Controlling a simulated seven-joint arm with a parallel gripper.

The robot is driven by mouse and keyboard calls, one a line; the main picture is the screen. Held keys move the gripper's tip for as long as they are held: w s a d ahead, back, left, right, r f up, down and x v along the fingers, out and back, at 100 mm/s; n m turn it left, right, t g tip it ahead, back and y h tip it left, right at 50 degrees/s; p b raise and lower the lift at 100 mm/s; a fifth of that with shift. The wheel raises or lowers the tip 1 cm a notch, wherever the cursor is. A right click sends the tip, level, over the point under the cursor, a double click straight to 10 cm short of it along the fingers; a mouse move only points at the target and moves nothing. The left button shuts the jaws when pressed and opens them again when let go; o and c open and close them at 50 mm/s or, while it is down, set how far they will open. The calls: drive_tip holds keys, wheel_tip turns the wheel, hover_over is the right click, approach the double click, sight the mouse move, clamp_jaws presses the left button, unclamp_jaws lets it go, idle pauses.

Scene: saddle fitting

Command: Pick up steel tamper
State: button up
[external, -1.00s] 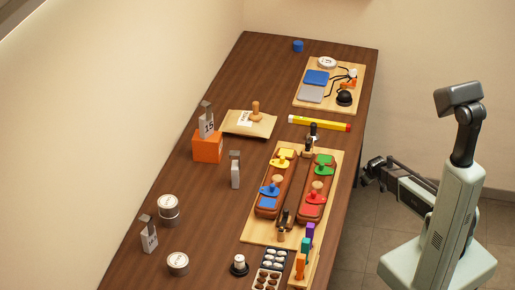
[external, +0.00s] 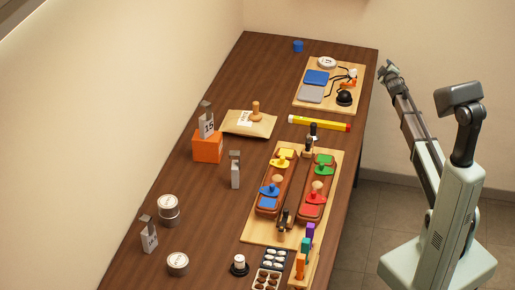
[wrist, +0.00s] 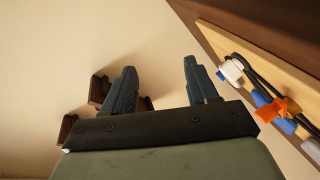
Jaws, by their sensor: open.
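I cannot single out the steel tamper with certainty. A small pale-topped piece on a round black base (external: 239,265) stands upright near the front of the table, and a black domed piece (external: 344,98) sits on the back board. My gripper (external: 388,70) is raised off the table's right edge, near the back board and far from the black-based piece. In the wrist view, my gripper's two fingers (wrist: 160,67) are apart with nothing between them.
The back board (external: 301,103) holds blue and grey squares, black cables and an orange piece (wrist: 278,108). A yellow level (external: 319,123), an orange block (external: 207,147) and a long board (external: 251,228) with coloured saddle pieces lie on the table.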

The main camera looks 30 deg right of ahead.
wheel_tip(320, 180, up, 6)
drive_tip(key=w+a+n, duration=0.1)
drive_tip(key=w+a, duration=0.1)
drive_tip(key=a, duration=0.1)
drive_tip(key=a+n+g+y, duration=0.1)
drive_tip(key=a+g, duration=0.1)
drive_tip(key=a, duration=0.4)
drive_tip(key=a+f+n+g+y, duration=0.1)
drive_tip(key=a+n+g, duration=0.1)
drive_tip(key=a, duration=0.4)
drive_tip(key=a+f+n+g+y, duration=0.1)
drive_tip(key=a+y, duration=0.1)
drive_tip(key=a, duration=0.5)
drive_tip(key=shift+s+a+g, duration=0.1)
drive_tip(key=shift+s+g, duration=0.3)
drive_tip(key=s+a+n+g+y, duration=0.25)
drive_tip(key=s+a+n, duration=0.2)
drive_tip(key=a, duration=0.85)
wheel_tip(320, 180, up, 3)
drive_tip(key=n+g+y, duration=0.1)
drive_tip(key=n+g, duration=0.3)
drive_tip(key=g, duration=0.1)
hover_over(314, 127)
drive_tip(key=w, duration=0.1)
drive_tip(key=shift+m, duration=0.25)
drive_tip(key=shift+d+f, duration=0.15)
drive_tip(key=shift+f, duration=3.2)
drive_tip(key=shift+d+f, duration=0.15)
drive_tip(key=shift+f, duration=3.2)
clamp_jaws()
